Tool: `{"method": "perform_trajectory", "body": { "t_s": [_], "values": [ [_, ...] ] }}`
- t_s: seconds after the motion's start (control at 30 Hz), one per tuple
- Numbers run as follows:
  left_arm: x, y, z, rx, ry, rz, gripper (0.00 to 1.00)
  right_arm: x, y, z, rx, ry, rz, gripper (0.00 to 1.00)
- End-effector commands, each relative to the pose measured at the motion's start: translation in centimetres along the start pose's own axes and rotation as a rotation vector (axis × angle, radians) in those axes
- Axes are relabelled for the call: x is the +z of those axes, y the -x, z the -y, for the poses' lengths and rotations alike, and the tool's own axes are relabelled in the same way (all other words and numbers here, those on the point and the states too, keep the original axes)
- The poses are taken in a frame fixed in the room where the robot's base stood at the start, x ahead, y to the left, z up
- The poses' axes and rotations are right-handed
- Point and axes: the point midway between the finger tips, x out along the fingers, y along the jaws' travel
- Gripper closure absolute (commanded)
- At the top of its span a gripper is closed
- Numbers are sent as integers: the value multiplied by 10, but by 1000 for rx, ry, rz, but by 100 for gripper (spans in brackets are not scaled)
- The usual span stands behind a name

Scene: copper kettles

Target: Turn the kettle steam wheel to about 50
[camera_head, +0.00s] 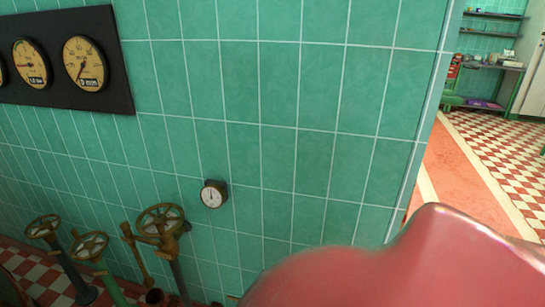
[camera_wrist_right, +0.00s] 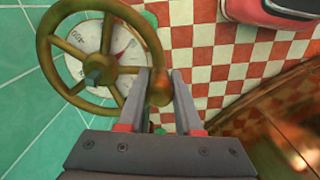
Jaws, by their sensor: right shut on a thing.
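In the right wrist view a brass-coloured handwheel (camera_wrist_right: 97,68) with spokes and a hub fills the upper left. A round white dial (camera_wrist_right: 85,37) with a red needle shows behind its spokes; its numbers are partly hidden and I cannot read the setting. My right gripper (camera_wrist_right: 160,82) is shut on the wheel's knob handle (camera_wrist_right: 160,93) at the rim's right side. I cannot tell which wheel this is in the head view, where neither gripper shows.
In the head view several valve wheels stand by the tiled wall, one (camera_head: 160,219) nearest a small gauge (camera_head: 214,194). A dark panel (camera_head: 115,60) with dials hangs at upper left. A doorway at right opens onto checkered floor (camera_head: 500,160). Copper-brown curved metal (camera_wrist_right: 285,125) is at lower right in the wrist view.

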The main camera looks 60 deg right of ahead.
Motion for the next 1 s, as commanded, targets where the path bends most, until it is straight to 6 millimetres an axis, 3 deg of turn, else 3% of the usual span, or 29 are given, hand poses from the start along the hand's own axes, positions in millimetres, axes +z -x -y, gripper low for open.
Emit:
{"method": "perform_trajectory", "body": {
  "t_s": [0.03, 0.17, 0.57, 0.77, 1.0],
  "values": [
    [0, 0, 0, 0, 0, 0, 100, 3, -2, 1, -5, -3, 8, 61],
    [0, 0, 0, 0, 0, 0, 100, 2, -2, 1, -3, -2, 6, 38],
    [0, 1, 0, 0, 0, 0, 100, 0, 4, -1, 1, -2, 0, 37],
    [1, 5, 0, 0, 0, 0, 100, 1, 29, -1, 5, -1, -1, 37],
    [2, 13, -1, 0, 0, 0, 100, 1, 84, -2, 5, -3, -2, 37]
  ]
}}
